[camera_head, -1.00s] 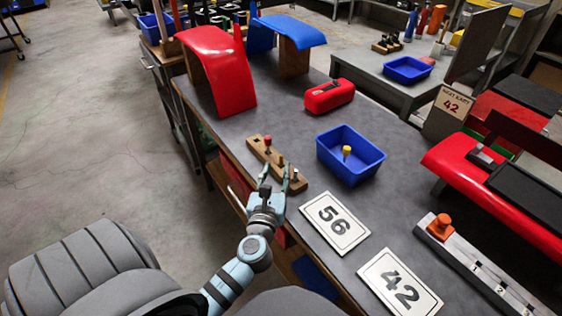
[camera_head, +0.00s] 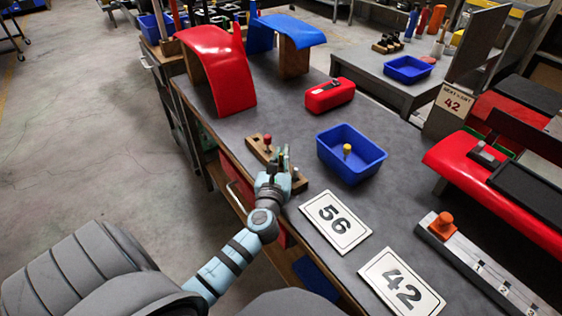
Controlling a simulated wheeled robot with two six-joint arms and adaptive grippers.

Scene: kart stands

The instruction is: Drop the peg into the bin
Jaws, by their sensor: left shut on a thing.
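The wooden peg block (camera_head: 256,150) lies near the left edge of the grey table. A red-topped peg (camera_head: 267,141) stands in its far end. My left gripper (camera_head: 283,158) is over the middle and near part of the block, shut on a peg there. Its fingers hide that peg, so its colour and whether it is still seated cannot be told. The blue bin (camera_head: 371,172) stands on the table to the right of the gripper. A yellow-topped peg (camera_head: 347,149) shows inside the bin. My right gripper is not in view.
Number cards 56 (camera_head: 335,221) and 42 (camera_head: 401,283) lie in front of the bin. A red case (camera_head: 329,96) lies behind it. Red (camera_head: 218,70) and blue curved panels stand at the far left. The table between block and bin is clear.

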